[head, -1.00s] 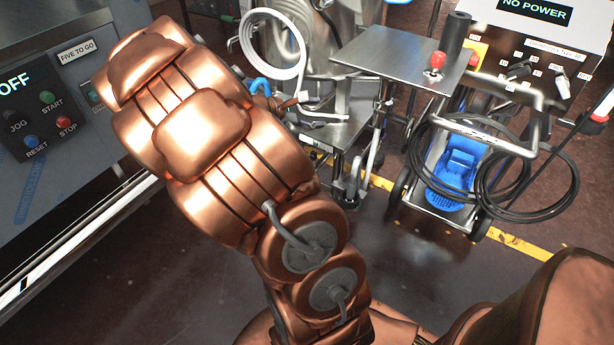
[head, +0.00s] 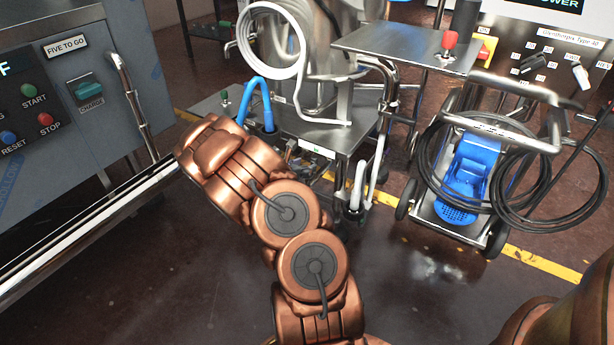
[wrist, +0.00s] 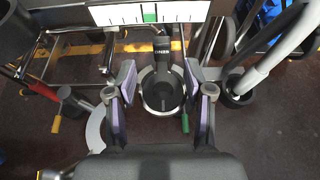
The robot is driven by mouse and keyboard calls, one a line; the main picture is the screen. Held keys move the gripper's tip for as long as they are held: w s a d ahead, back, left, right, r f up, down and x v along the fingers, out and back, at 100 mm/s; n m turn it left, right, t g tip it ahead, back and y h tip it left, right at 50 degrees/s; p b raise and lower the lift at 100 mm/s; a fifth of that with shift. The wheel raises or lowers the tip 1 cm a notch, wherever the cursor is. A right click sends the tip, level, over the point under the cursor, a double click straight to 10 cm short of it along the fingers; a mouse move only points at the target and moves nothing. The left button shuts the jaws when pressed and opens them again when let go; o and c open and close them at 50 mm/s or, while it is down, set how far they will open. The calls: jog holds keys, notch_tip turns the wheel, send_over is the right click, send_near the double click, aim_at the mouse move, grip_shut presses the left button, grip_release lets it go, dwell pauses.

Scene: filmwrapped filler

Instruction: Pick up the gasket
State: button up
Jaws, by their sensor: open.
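My gripper (wrist: 159,76) is open in the wrist view, its two purple-padded fingers apart with nothing held between them. A pale round ring (wrist: 146,103) around a dark opening shows beyond and between the fingers; a green handle hangs at its lower right. A whitish curved piece (wrist: 95,132) shows left of the left finger, partly hidden by it. I cannot tell for certain whether either one is the gasket. In the head view my arm hides the gripper, and no gasket can be made out there.
A steel machine table (head: 335,143) with a blue bent pipe (head: 266,98) and a coiled white hose (head: 243,45) stands ahead. A wheeled cart (head: 487,227) with black hose is at right, and a control cabinet (head: 70,75) at left. Open floor (head: 420,285) lies in front.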

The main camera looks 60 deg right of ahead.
aim_at(313, 162)
jog(key=shift+b+x, duration=0.9)
jog(key=shift+x, duration=2.45)
jog(key=shift+s+r, duration=0.15)
jog(key=shift+c, duration=0.4)
grip_shut()
